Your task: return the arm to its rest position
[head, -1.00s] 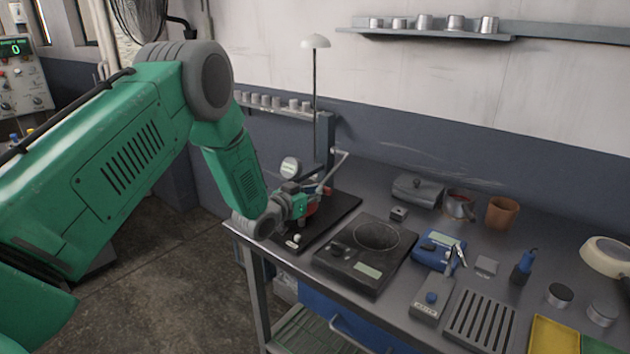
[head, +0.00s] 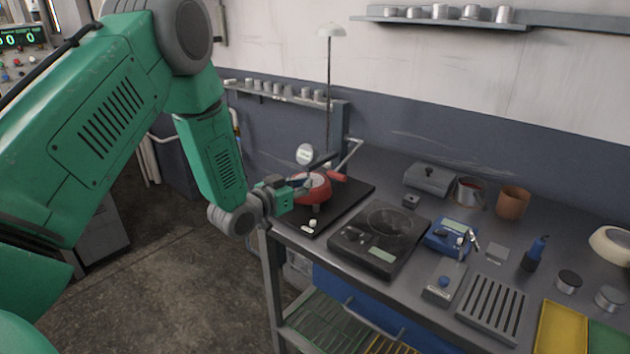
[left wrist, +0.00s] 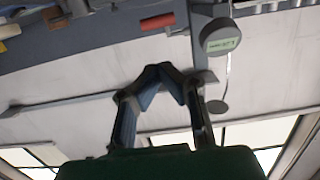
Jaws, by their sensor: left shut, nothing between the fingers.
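My left gripper (head: 308,186) is at the left end of the workbench, in front of a red pan (head: 313,187) as the head view sees it. The pan stands over a black base (head: 346,199), its red handle pointing right. In the left wrist view my gripper's fingertips (left wrist: 160,72) meet in a peak with nothing between them. A red handle (left wrist: 157,22) shows beyond them there, apart from the fingers. The gripper hides part of the pan in the head view. My right gripper is in neither view.
A black hot plate (head: 380,241) stands right of the base. A blue device (head: 452,237), a slotted grey tray (head: 493,308) and a brown cup (head: 513,203) are farther right. A lamp pole (head: 329,90) rises behind the pan. Open floor (head: 190,290) lies left of the bench.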

